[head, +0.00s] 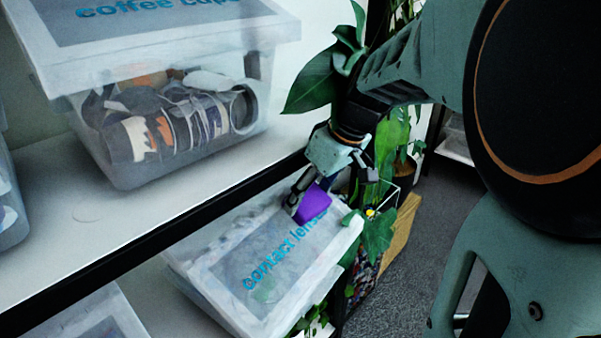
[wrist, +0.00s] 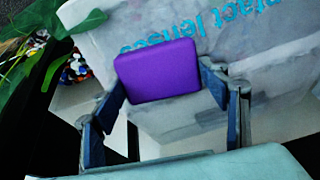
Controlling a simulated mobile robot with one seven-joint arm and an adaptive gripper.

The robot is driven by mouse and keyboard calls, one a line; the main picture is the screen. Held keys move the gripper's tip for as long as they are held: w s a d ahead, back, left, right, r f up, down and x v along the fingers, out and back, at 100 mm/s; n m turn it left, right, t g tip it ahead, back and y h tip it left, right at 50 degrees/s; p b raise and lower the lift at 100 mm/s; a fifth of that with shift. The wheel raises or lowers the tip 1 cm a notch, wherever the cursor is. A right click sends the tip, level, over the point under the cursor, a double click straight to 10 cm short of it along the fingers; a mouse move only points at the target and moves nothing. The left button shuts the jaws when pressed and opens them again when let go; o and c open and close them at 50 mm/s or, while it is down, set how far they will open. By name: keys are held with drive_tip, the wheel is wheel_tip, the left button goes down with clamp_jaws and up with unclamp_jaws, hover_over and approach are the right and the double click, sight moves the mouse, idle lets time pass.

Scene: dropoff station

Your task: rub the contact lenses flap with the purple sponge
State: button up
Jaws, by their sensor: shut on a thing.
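The purple sponge (head: 313,204) is held in my gripper (head: 305,192), just over the far right part of the contact lenses lid. In the wrist view the sponge (wrist: 158,72) sits between the two fingers of my gripper (wrist: 165,90), which is shut on it. The contact lenses flap (head: 262,262) is the pale translucent lid of a bin on the lower shelf, with blue lettering. It fills much of the wrist view (wrist: 270,60) behind the sponge. I cannot tell whether the sponge touches the lid.
A coffee cups bin (head: 180,130) stands on the upper shelf (head: 130,222), whose dark edge runs near the lid. A leafy plant (head: 330,75) is behind and beside my gripper. Another bin (head: 90,318) is at the lower left. Grey floor (head: 425,215) lies to the right.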

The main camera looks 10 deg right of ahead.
sight(320, 208)
drive_tip(key=shift+s+a, duration=0.1)
drive_tip(key=shift+s, duration=0.05)
drive_tip(key=shift+p+v, duration=1.65)
drive_tip(key=shift+v, duration=1.35)
drive_tip(key=shift+r, duration=0.1)
drive_tip(key=p+v, duration=0.1)
drive_tip(key=v, duration=0.2)
drive_tip(key=shift+p, duration=0.35)
drive_tip(key=shift+f, duration=0.2)
